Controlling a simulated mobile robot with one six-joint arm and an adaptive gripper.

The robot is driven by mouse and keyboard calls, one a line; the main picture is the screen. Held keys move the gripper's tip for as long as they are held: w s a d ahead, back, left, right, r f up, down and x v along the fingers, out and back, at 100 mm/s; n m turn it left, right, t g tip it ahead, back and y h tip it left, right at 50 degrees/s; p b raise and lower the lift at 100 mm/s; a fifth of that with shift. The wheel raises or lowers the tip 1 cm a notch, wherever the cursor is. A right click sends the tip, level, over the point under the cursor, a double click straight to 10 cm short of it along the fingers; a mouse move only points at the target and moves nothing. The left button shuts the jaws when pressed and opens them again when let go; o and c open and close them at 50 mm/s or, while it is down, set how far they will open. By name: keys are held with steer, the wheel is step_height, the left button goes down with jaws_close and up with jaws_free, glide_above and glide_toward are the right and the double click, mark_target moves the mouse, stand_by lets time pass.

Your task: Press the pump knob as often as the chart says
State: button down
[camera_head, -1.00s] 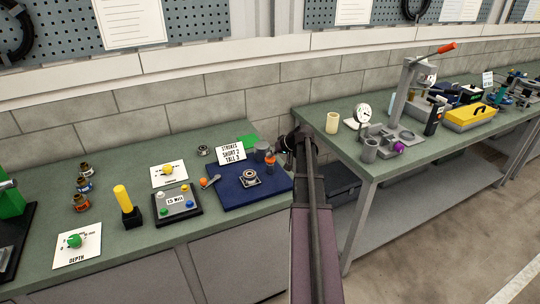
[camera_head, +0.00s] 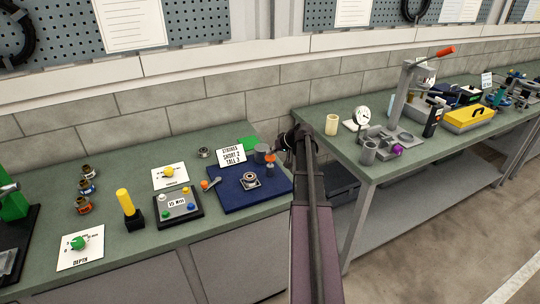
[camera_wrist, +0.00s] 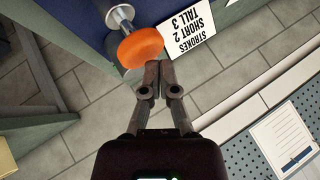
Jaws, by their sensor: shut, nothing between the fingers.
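The pump knob (camera_wrist: 141,47) is an orange disc on a silver stem in the wrist view. It stands on the blue mat and is small in the head view (camera_head: 270,158). The chart (camera_wrist: 190,38) is a white card reading "STROKES SHORT 2 TALL 3"; it stands beside the knob, also in the head view (camera_head: 231,155). My gripper (camera_wrist: 158,78) is shut and empty. Its fingertips are close to the knob's edge in the wrist view; I cannot tell whether they touch it. In the head view my gripper (camera_head: 288,140) is just right of the knob.
A bearing on a plate (camera_head: 249,180) sits on the blue mat (camera_head: 222,200). A grey cylinder (camera_head: 260,150) stands behind the knob. A button box (camera_head: 177,205) and a yellow-handled tool (camera_head: 125,203) are to the left. A second bench (camera_head: 345,150) is on the right.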

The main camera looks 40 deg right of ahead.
mark_target(271, 157)
steer(key=shift+r, duration=0.45)
steer(key=shift+r+p, duration=0.1)
steer(key=shift+p, duration=0.25)
steer(key=shift+r+p, duration=2.4)
steer(key=shift+r, duration=0.1)
step_height(271, 157, up, 4)
steer(key=p, duration=0.4)
steer(key=shift+f, duration=0.2)
steer(key=shift+f+b, duration=0.25)
steer(key=shift+b, duration=0.05)
step_height(271, 157, down, 8)
steer(key=b, duration=0.8)
steer(key=shift+f, duration=0.2)
steer(key=shift+f+b, duration=0.4)
steer(key=shift+b, duration=0.2)
stand_by(1.6)
